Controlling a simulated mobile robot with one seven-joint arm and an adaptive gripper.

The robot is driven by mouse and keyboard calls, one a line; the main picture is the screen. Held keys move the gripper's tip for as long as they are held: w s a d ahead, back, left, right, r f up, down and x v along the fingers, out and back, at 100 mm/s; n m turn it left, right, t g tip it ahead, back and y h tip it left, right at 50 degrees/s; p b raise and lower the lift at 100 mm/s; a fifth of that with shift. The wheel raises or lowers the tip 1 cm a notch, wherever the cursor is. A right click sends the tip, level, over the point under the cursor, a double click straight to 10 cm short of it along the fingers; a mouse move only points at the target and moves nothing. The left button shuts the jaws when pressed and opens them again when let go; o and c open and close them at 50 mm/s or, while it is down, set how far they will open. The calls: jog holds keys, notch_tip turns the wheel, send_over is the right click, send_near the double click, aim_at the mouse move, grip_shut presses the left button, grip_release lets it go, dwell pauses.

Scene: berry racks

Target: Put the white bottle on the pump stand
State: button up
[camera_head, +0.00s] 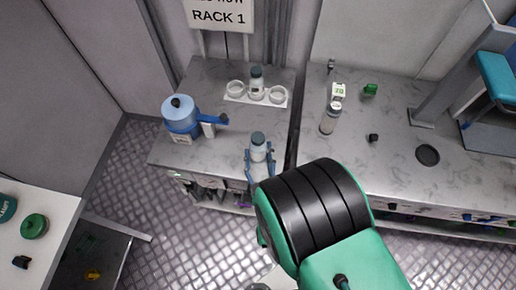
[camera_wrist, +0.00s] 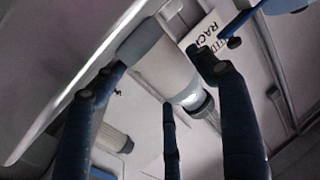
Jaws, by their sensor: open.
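A white bottle (camera_head: 258,153) with a grey-blue cap appears near the front edge of the back-left counter; its lower part is hidden behind my gripper. My gripper (camera_head: 260,176) is open, its blue fingers on either side of the bottle. In the wrist view the bottle (camera_wrist: 165,72) lies slantwise between the fingertips (camera_wrist: 165,85); I cannot tell whether they touch it. A white holder (camera_head: 268,101) with ring-shaped places stands behind, with a similar bottle (camera_head: 256,84) in its middle. I cannot tell for certain which fixture is the pump stand.
A blue jug-like unit (camera_head: 180,117) with a blue arm stands on the counter's left. A grey-white bottle (camera_head: 330,117), a green item (camera_head: 370,90) and a black knob (camera_head: 373,138) are on the right counter.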

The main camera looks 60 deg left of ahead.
aim_at(263, 150)
jog(key=shift+c, duration=0.5)
jog(key=c, duration=1.2)
jog(key=shift+r, duration=0.1)
jog(key=shift+r+p, duration=1.15)
jog(key=shift+r, duration=3.75)
jog(key=shift+w, duration=0.1)
